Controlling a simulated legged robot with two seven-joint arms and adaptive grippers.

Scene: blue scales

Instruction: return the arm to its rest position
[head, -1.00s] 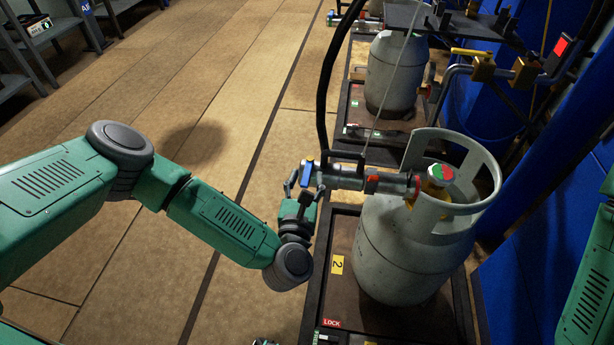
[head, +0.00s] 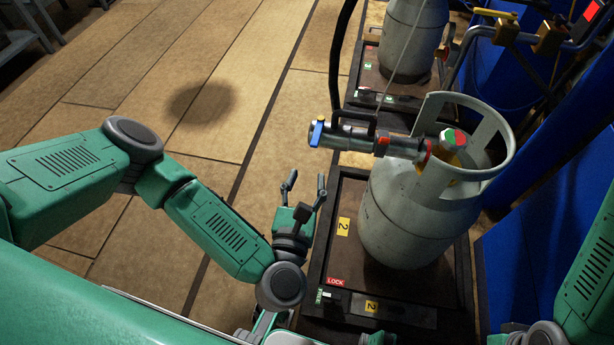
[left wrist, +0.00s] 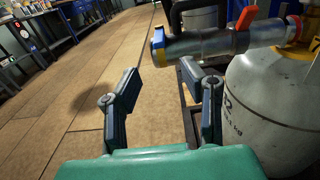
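My left gripper (head: 305,188) is open and empty, its two fingers spread apart. It stands over the floor at the left edge of the scale, left of the gas cylinder and below the filling head. In the left wrist view both fingers (left wrist: 165,100) show with nothing between them. My right forearm (head: 590,265) shows at the right edge; a small part at the bottom right may be its gripper, but its fingers cannot be made out.
A grey gas cylinder (head: 405,215) stands on the scale (head: 345,290). A second cylinder (head: 410,40) stands behind. Open floor (head: 230,110) lies to the left.

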